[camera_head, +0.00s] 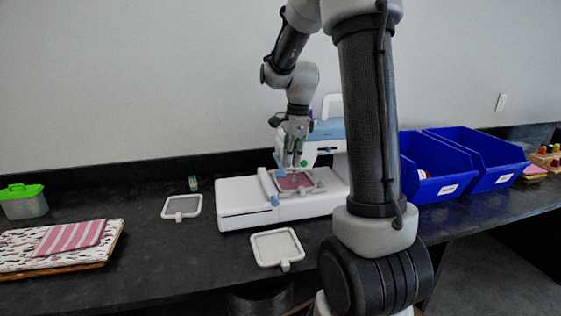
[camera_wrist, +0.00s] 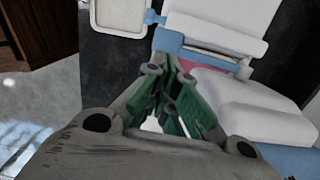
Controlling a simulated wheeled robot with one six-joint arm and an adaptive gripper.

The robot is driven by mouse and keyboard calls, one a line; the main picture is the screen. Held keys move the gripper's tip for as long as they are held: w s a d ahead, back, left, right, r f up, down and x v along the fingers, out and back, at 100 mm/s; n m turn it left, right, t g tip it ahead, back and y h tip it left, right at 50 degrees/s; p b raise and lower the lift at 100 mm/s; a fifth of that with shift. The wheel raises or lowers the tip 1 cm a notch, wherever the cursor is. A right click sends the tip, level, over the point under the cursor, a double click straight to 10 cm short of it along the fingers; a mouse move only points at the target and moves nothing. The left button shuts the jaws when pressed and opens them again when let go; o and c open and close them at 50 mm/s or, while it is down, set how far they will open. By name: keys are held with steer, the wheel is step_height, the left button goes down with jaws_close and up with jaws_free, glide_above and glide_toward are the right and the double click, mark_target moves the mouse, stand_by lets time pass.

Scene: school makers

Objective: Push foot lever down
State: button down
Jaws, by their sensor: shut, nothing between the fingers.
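The white and light-blue sewing machine (camera_head: 240,212) stands on the dark counter, with a hoop of pink fabric (camera_head: 292,182) on its bed. My gripper (camera_head: 293,164) is shut and empty, pointing down in front of the machine's head, above the hooped fabric. In the wrist view the green-padded fingers of my gripper (camera_wrist: 171,72) are together, with white machine body (camera_wrist: 240,100) beside them and a little pink fabric behind. I cannot make out the foot lever; my gripper covers part of the needle area. Contact with the machine cannot be told.
Empty white hoops lie on the counter (camera_head: 145,240), one left of the machine (camera_head: 182,207) and one in front (camera_head: 277,248). Blue bins (camera_head: 480,155) stand to the right. Folded striped fabric (camera_head: 72,237) and a green-lidded box (camera_head: 24,203) are far left.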

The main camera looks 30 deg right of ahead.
steer(key=shift+d+r, duration=0.1)
steer(key=shift+r, duration=0.05)
step_height(320, 180, up, 12)
steer(key=d, duration=0.1)
steer(key=shift+s, duration=0.25)
stand_by(0.6)
steer(key=s+a+f+n+t, duration=0.1)
steer(key=s+a+n, duration=0.1)
steer(key=s+n, duration=0.5)
steer(key=s+a+f+n+t, duration=0.1)
steer(key=s+a+n, duration=0.2)
steer(key=s+n, duration=0.4)
steer(key=s+a+f+n+t+h, duration=0.1)
steer(key=s+a+n+t, duration=0.1)
steer(key=s+n, duration=0.5)
steer(key=shift+s+a+n, duration=0.4)
steer(key=shift+s+a, duration=0.3)
steer(key=shift+s, duration=0.05)
